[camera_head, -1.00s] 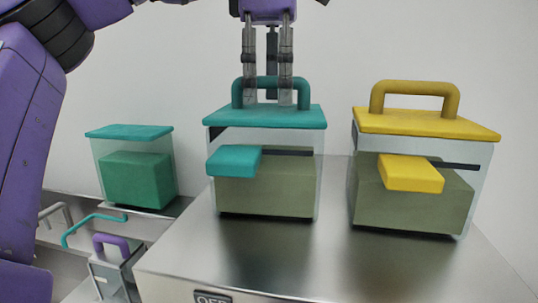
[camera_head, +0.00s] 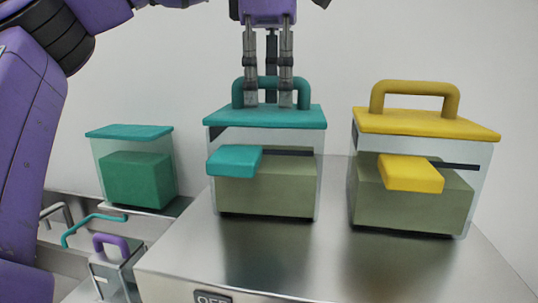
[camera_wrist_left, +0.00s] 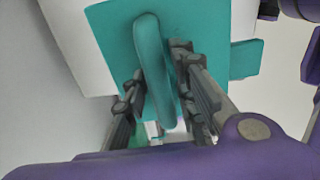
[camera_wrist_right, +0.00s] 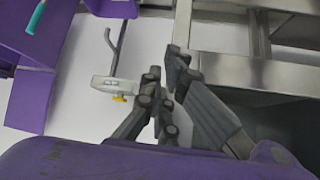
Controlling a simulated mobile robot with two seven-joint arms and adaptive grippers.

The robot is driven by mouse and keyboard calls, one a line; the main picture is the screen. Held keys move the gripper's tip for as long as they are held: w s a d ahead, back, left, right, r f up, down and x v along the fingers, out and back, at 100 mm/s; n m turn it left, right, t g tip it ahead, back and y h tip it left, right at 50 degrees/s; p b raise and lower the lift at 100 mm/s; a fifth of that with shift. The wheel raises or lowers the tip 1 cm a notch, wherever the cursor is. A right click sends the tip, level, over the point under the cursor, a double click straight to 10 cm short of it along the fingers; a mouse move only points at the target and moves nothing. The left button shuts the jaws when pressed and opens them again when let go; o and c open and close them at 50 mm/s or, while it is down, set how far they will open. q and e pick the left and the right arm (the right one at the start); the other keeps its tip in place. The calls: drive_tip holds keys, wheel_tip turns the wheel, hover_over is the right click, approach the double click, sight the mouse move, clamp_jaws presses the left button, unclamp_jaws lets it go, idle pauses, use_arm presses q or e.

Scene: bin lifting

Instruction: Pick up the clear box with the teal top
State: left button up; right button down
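The clear box with the teal top (camera_head: 265,116) stands upright on the steel surface. It has a teal arched handle, a teal latch block and an olive block inside. Its lid shows in the left wrist view (camera_wrist_left: 113,40). My left gripper (camera_head: 268,102) is above the lid with its fingers on both sides of the handle.
A yellow-topped clear box (camera_head: 425,122) stands close on the right. A smaller teal-topped box (camera_head: 130,132) with a green block is at the left. A small box with a purple handle (camera_head: 111,240) is lower left. The steel surface (camera_head: 300,265) in front is clear.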

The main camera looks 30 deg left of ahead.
use_arm(q)
clamp_jaws()
